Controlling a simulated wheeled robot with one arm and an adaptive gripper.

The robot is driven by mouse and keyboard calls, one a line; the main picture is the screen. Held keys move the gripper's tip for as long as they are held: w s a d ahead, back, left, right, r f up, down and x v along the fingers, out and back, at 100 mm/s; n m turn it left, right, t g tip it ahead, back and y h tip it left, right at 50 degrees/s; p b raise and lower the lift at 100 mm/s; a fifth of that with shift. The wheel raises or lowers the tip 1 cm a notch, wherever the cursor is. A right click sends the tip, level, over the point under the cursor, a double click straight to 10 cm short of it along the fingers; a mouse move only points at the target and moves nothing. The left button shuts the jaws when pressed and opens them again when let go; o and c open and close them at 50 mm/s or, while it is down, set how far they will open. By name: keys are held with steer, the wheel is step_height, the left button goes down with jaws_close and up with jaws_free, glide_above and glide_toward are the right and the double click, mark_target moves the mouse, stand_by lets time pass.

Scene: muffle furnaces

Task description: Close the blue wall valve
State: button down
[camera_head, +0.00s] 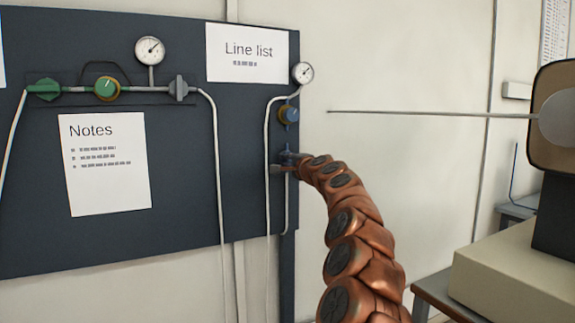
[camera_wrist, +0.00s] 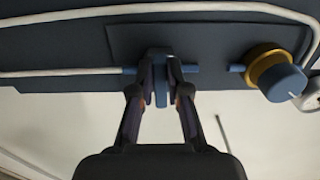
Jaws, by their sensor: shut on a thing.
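The blue wall valve (camera_wrist: 161,92) sits on a thin blue pipe on the dark wall panel. In the wrist view its flat blue handle stands between my fingertips and looks crosswise to the pipe. My gripper (camera_wrist: 161,84) is shut on this handle, one finger on each side. In the head view my gripper (camera_head: 284,162) reaches the panel's right edge, below the blue regulator knob, and mostly hides the valve.
A blue knob with a brass ring (camera_wrist: 270,73) sits beside the valve on the same line, with a gauge (camera_head: 302,73) above it. A green-fitted line (camera_head: 107,88) is at left. White tubes (camera_head: 267,190) hang close by. A bench device (camera_head: 520,270) stands at right.

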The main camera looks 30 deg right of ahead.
steer(key=c, duration=1.1)
jaws_free()
steer(key=shift+c, duration=0.2)
steer(key=shift+s, duration=0.15)
steer(key=s, duration=0.2)
steer(key=shift+s+a, duration=0.15)
steer(key=shift+s, duration=0.15)
steer(key=s, duration=0.9)
steer(key=shift+a, duration=0.35)
